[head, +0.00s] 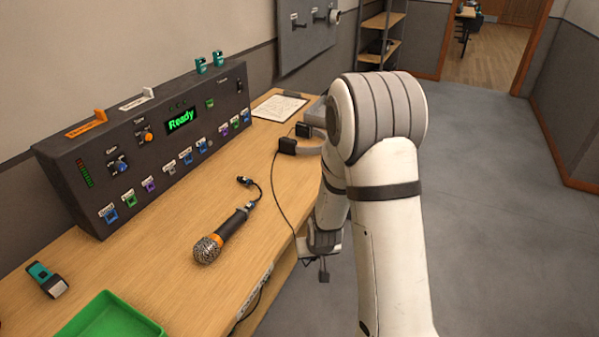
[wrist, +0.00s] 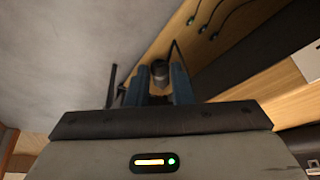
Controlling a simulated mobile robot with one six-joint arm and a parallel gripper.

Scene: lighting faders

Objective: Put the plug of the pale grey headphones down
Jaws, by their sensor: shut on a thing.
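My gripper (head: 323,268) hangs just off the front edge of the wooden bench, pointing down, in the head view. In the wrist view its two blue fingers (wrist: 162,84) are shut on a dark round plug (wrist: 160,70). The pale grey headphones (head: 311,143), with dark ear pads, lie on the bench at the back right, partly hidden by my arm. A thin dark cable (head: 277,190) runs from them along the bench toward my gripper. The plug's tip cannot be made out.
A dark fader console (head: 150,160) reading "Ready" stands along the wall. A microphone (head: 225,236) with a short cable lies mid-bench. A green tray (head: 110,318) and a small teal-and-grey item (head: 47,279) are at the front left.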

